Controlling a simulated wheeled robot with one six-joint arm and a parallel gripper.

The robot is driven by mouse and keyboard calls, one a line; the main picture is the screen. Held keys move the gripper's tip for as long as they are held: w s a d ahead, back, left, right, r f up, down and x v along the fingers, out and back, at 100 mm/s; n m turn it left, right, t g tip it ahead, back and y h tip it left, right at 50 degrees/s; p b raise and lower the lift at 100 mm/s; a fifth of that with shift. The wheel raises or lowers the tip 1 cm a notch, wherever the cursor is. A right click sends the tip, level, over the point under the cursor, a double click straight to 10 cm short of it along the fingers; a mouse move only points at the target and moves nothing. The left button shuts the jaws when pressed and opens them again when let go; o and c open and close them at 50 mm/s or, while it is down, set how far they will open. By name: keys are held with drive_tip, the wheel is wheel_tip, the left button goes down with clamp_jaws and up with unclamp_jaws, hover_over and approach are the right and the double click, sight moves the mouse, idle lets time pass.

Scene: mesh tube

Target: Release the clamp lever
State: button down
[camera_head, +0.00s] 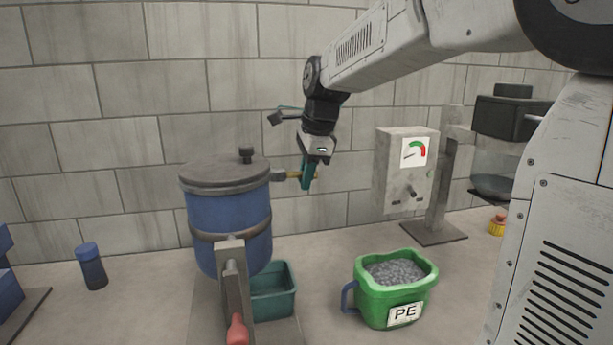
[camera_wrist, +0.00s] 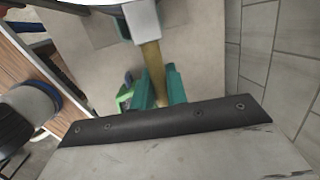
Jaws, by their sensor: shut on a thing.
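A blue cylindrical vessel (camera_head: 230,225) with a grey lid (camera_head: 222,172) stands on the table. A lever with a brass-coloured bar (camera_head: 293,175) juts right from a grey block at the lid's rim. My gripper (camera_head: 308,180) is shut on the outer end of this lever. In the wrist view the brass bar (camera_wrist: 152,62) runs from a grey block down between the teal fingers (camera_wrist: 158,90). The bar's gripped end is partly hidden by the fingers and the gripper body. A second lever with a red handle (camera_head: 237,330) hangs at the vessel's front.
A teal bin (camera_head: 273,292) sits beneath the vessel. A green container marked PE (camera_head: 390,310) with grey granules stands to the right, before a gauge box (camera_head: 400,185) on a stand. A blue bottle (camera_head: 91,266) is at left. A brick wall is behind.

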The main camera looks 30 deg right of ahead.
drive_tip(key=c, duration=1.5)
unclamp_jaws()
drive_tip(key=shift+o, duration=0.2)
drive_tip(key=v, duration=0.7)
drive_tip(key=shift+r, duration=0.35)
drive_tip(key=shift+d, duration=0.1)
